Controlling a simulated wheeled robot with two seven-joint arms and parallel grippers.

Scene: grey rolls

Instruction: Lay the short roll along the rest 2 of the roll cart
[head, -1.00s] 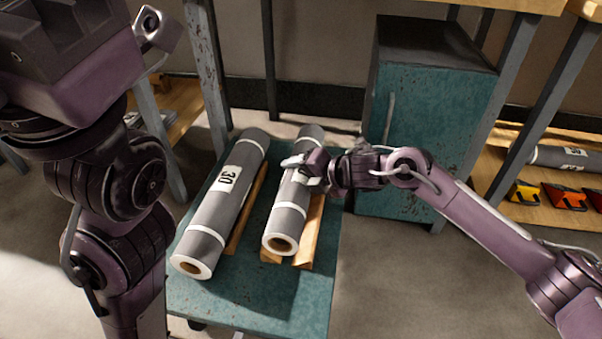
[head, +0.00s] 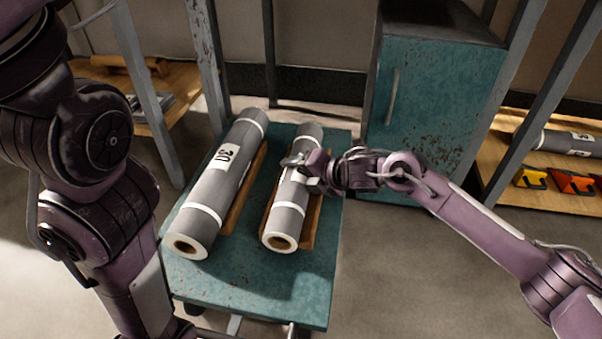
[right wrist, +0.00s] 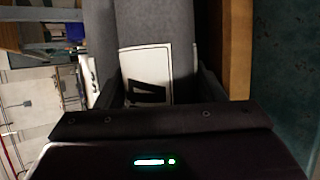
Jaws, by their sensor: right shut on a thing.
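The short grey roll (head: 288,207), with white bands and a brown core, lies lengthwise over the right-hand wooden rest (head: 311,226) on the teal roll cart (head: 255,287). Wood shows along both its sides; whether its full weight is on the wood I cannot tell. My right gripper (head: 305,172) is shut around the roll near its middle. In the right wrist view the roll (right wrist: 155,25) and its white label sit between the fingers, with a wooden strip (right wrist: 237,50) to the right. My left arm is at the left; its gripper is out of view.
A longer grey roll (head: 205,196) labelled 30 lies on the cart's left side, beside another wooden strip. A teal cabinet (head: 430,110) stands behind right. A low shelf at the right holds a grey roll (head: 570,143) and coloured items. The cart's front is bare.

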